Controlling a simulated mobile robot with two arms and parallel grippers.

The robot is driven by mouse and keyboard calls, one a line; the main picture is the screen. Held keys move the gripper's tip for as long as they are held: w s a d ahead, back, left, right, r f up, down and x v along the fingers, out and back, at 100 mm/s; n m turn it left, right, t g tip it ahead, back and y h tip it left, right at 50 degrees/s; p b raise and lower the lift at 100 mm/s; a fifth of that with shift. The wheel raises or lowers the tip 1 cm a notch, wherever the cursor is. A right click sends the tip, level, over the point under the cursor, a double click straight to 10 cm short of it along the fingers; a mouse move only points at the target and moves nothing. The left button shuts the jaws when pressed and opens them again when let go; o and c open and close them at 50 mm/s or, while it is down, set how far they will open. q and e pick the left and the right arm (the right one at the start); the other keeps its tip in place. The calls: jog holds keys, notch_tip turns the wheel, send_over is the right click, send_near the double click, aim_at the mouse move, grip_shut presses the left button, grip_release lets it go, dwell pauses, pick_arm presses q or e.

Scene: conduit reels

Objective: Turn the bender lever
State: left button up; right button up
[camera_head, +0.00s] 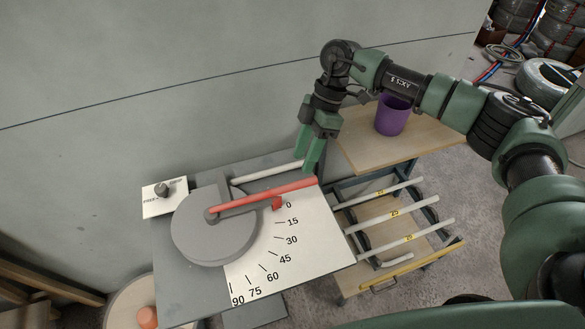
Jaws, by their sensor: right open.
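The bender lever (265,195) is a red bar that runs from the hub of a grey round bender (214,236) to the right, its free end near the 0 mark. A white dial plate (318,251) with marks from 0 to 90 lies beside the bender. A white conduit (270,173) lies just behind the lever. My right gripper (312,164) has green fingers that point down, above and just behind the lever's free end. It is open and seems to hold nothing. I cannot tell whether it touches the lever. My left gripper is not in view.
A purple cup (392,116) stands on a wooden shelf (358,144) at the back right. Several white conduits lie on a rack (352,270) to the right. A wall (120,80) closes the back.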

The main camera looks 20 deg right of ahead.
aim_at(295, 182)
jog(key=x, duration=0.4)
jog(key=shift+s+a, duration=0.1)
jog(key=shift+s, duration=0.35)
jog(key=shift+p+x, duration=0.3)
jog(key=shift+x, duration=1.05)
jog(key=shift+w, duration=0.15)
jog(key=c, duration=0.8)
grip_shut()
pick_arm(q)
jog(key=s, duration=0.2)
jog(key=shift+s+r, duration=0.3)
pick_arm(e)
jog(key=shift+w, duration=0.1)
